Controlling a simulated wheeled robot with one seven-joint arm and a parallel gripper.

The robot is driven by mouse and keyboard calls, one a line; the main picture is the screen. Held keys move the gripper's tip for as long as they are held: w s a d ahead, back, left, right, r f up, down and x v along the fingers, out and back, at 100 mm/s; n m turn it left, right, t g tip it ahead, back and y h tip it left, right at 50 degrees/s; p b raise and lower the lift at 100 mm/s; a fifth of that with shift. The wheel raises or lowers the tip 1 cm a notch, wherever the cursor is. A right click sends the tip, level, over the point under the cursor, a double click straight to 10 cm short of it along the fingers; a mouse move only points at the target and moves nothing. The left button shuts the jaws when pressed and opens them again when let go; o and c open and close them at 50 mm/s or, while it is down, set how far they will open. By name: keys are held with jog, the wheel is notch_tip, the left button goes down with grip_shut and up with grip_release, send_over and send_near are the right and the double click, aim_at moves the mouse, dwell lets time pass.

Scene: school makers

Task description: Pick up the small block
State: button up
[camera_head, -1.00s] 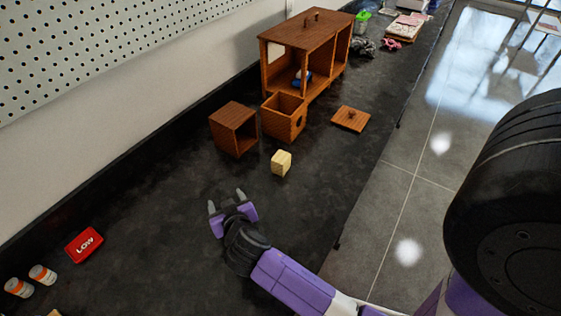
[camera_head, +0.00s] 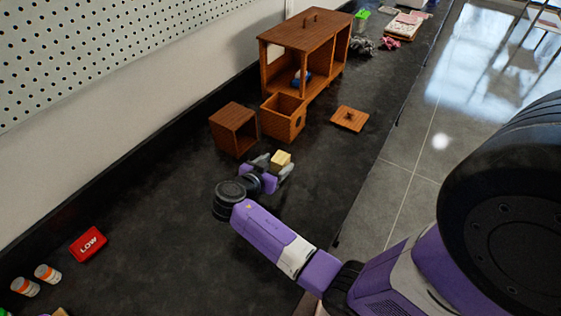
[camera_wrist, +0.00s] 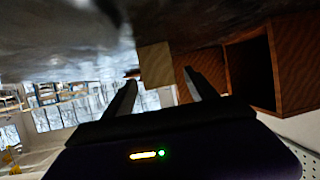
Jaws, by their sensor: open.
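The small block (camera_head: 281,159) is pale yellow wood and sits on the dark counter, in front of the brown boxes. In the wrist view the block (camera_wrist: 156,65) shows ahead, between and beyond the fingertips. My gripper (camera_head: 275,162) is open, with its fingers reaching around or just short of the block; I cannot tell whether a finger touches it. In the wrist view my gripper (camera_wrist: 160,82) shows its two dark fingers apart. The lower part of the block is hidden by my gripper in the head view.
An open brown box (camera_head: 234,130) and a brown drawer-like box (camera_head: 283,117) stand just behind the block. A wooden cabinet (camera_head: 306,45) is farther back. A flat wooden lid (camera_head: 350,119) lies to the right. A red box (camera_head: 88,245) is at the left.

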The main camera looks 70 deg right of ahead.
aim_at(280, 160)
jog(key=shift+x, duration=1.6)
jog(key=c, duration=1.4)
grip_shut()
jog(key=shift+r, duration=0.1)
